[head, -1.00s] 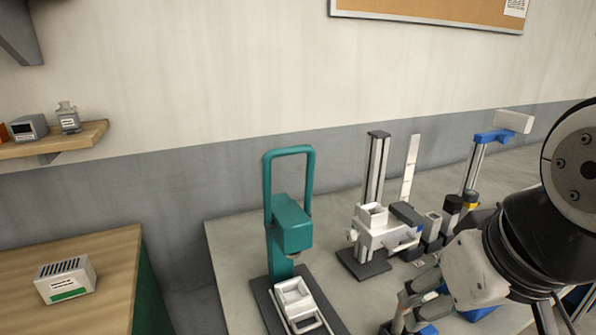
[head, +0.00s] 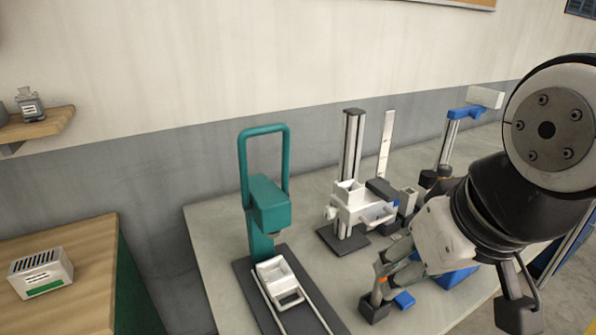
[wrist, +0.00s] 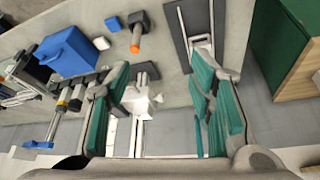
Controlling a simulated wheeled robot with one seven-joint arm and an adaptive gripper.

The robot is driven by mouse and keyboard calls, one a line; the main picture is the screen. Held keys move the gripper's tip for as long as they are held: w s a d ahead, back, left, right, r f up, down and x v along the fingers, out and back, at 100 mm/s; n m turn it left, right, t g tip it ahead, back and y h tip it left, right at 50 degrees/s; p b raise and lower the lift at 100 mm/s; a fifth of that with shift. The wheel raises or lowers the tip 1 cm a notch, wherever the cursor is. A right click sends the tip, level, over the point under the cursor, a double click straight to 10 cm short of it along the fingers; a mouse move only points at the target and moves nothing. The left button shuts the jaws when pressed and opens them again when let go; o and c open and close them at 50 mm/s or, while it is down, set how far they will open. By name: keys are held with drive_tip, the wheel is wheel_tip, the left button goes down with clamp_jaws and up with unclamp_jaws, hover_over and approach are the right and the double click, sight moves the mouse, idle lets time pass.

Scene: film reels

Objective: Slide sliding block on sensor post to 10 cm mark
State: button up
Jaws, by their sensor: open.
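A grey upright post (head: 353,135) stands on a dark base on the bench, with a pale ruler-like strip (head: 387,145) beside it. I take it for the sensor post, but its marks are too small to read. A white block (head: 347,203) with an open box top sits low on it, likely the sliding block. My gripper (head: 395,275) is in front of it and to the right in the head view. In the wrist view my gripper (wrist: 163,95) is open with teal pads, and the white block (wrist: 137,100) shows beyond and between the fingers, apart from them.
A teal press (head: 266,200) with a white tray (head: 276,275) stands left of the post. A post with a blue clamp (head: 465,113) stands to the right. A blue bin (wrist: 67,50) and an orange-tipped tool (wrist: 137,35) lie near my gripper. A wooden cabinet (head: 75,240) is far left.

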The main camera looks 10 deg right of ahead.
drive_tip(key=c, duration=0.4)
drive_tip(key=shift+w+a+f+m, duration=0.1)
drive_tip(key=shift+w+a+m, duration=0.05)
drive_tip(key=shift+m, duration=0.15)
drive_tip(key=c, duration=0.5)
drive_tip(key=w+m+y, duration=0.1)
drive_tip(key=m, duration=0.1)
drive_tip(key=w+a+f+m, duration=0.1)
drive_tip(key=w+m, duration=0.1)
drive_tip(key=w+f+m+g+y, duration=0.1)
drive_tip(key=m, duration=0.1)
drive_tip(key=shift+w+a+y, duration=0.3)
clamp_jaws()
drive_tip(key=w+d+f+m+t+y, duration=0.1)
drive_tip(key=w+d+f+m+y, duration=0.15)
drive_tip(key=w+m, duration=0.55)
drive_tip(key=w+d+f+m+t+h+p, duration=0.1)
drive_tip(key=w+d+f+m, duration=0.3)
drive_tip(key=d+m, duration=0.45)
drive_tip(key=w+d+f+m+t+h, duration=0.2)
drive_tip(key=d+f+m, duration=0.45)
drive_tip(key=m, duration=0.25)
drive_tip(key=w+a+f+p, duration=0.1)
drive_tip(key=w+f, duration=0.2)
drive_tip(key=w, duration=0.4)
drive_tip(key=shift+a, duration=0.35)
